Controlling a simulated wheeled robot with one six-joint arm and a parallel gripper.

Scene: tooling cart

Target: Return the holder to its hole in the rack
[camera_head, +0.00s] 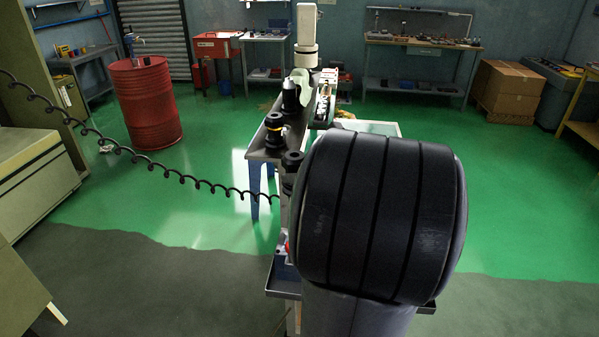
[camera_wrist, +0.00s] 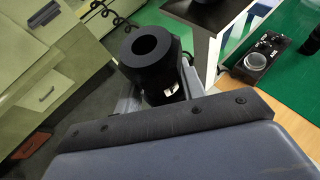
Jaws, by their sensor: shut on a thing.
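In the wrist view, a black holder (camera_wrist: 143,62) with a thick round collar and an open bore stands between the fingers of my gripper (camera_wrist: 158,92). The gripper is shut on it. The holder looks tilted in this view, and its lower end is partly hidden by my wrist. In the head view, the rack (camera_head: 259,153) is a narrow dark-topped stand carrying black holders, one in front (camera_head: 275,128) and one farther back (camera_head: 291,97). Another black holder top (camera_head: 292,159) shows beside my arm; I cannot tell whether it is the held one. My arm hides my gripper there. No empty hole is clearly visible.
A white upright device (camera_head: 307,40) stands at the rack's far end. A red drum (camera_head: 146,103) and benches stand farther back. Open green floor lies on both sides.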

